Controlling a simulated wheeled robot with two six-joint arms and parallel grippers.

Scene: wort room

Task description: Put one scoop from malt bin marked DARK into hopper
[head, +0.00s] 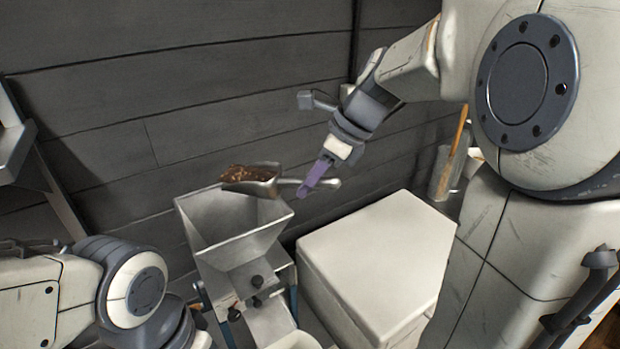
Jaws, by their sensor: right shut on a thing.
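My right gripper (318,175) is shut on the handle of a metal scoop (262,187). The scoop holds a heap of dark brown malt (245,173) and appears roughly level. In the picture it overlaps the back right rim of the hopper (225,245), a grey square funnel on a mill. The visible inside of the hopper looks bare. No bin with a readable DARK mark is in view. My left arm comes in at the lower left; its gripper is not clearly visible.
A white box with a flat top (375,260) stands right of the hopper. A grey container with a wooden stick (455,150) is behind my right arm. A dark plank wall (150,90) closes the back. A shelf edge (15,145) is at far left.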

